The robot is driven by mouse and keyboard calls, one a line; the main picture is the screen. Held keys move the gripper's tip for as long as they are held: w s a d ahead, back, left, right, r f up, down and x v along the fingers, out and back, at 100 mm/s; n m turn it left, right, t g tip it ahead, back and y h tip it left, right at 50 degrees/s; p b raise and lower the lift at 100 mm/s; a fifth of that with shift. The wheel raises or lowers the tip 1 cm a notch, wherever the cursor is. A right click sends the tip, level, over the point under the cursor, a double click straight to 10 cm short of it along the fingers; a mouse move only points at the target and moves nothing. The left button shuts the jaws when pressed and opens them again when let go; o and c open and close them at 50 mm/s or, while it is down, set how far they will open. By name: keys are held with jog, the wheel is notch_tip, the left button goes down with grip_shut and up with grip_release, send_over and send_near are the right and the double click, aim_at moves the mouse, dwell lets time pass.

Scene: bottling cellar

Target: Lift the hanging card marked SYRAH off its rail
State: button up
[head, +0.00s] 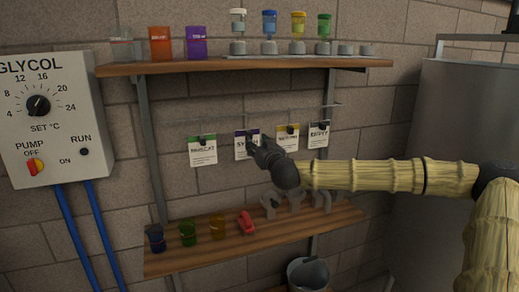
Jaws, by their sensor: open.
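The card (240,148) hangs from the rail (225,119), second from the left. It has a dark purple top band and shows the letters "SY"; its right part is covered by my gripper. My gripper (257,142) is open, in front of the right side of this card. I cannot tell whether its fingers touch the card or stand a little in front of it.
A green-topped card (203,153) hangs to the left; a yellow-topped card (288,140) and a dark-topped card (319,136) hang to the right. The upper shelf (200,68) holds cups and small bottles. The lower shelf (270,240) holds cups, a red object (246,222) and grey pieces.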

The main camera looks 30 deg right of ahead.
aim_at(250, 136)
jog(key=shift+b+x, duration=0.6)
jog(key=shift+x, duration=2.9)
jog(key=shift+w+r, duration=0.1)
jog(key=shift+w, duration=0.5)
jog(key=shift+c, duration=0.4)
grip_shut()
jog(key=shift+r+p, duration=0.15)
jog(key=shift+p, duration=0.15)
jog(key=shift+r+p, duration=1.45)
jog(key=shift+r, duration=0.2)
jog(key=shift+s, duration=0.15)
